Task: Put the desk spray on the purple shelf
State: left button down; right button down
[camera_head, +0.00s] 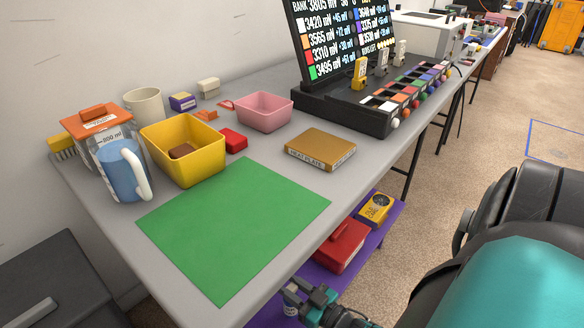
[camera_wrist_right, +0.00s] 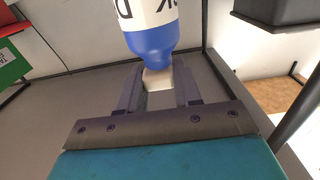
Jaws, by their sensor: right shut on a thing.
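The purple shelf (camera_head: 384,229) runs low beneath the right side of the grey table. My right gripper (camera_head: 303,299) is low beside the table's front edge, by the near end of the shelf. It is shut on the desk spray (camera_head: 290,300), which is mostly hidden by the table edge and the gripper in the head view. In the right wrist view, the fingers (camera_wrist_right: 158,88) are around the pale top of the spray (camera_wrist_right: 150,30), a blue bottle with a white label and black letters. I cannot tell whether the bottle touches the shelf. My left gripper is not in view.
A red box (camera_head: 341,246) and a yellow boxed item (camera_head: 374,209) stand on the shelf's farther part. The table carries a green mat (camera_head: 235,230), a yellow bin (camera_head: 184,150), a blue jug (camera_head: 122,172), a heat plate box (camera_head: 320,150) and a display station (camera_head: 340,105).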

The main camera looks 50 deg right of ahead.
notch_tip(320, 180, down, 3)
jog(key=shift+b, duration=0.75)
jog(key=c, duration=0.8)
grip_release()
jog(key=shift+s, duration=0.1)
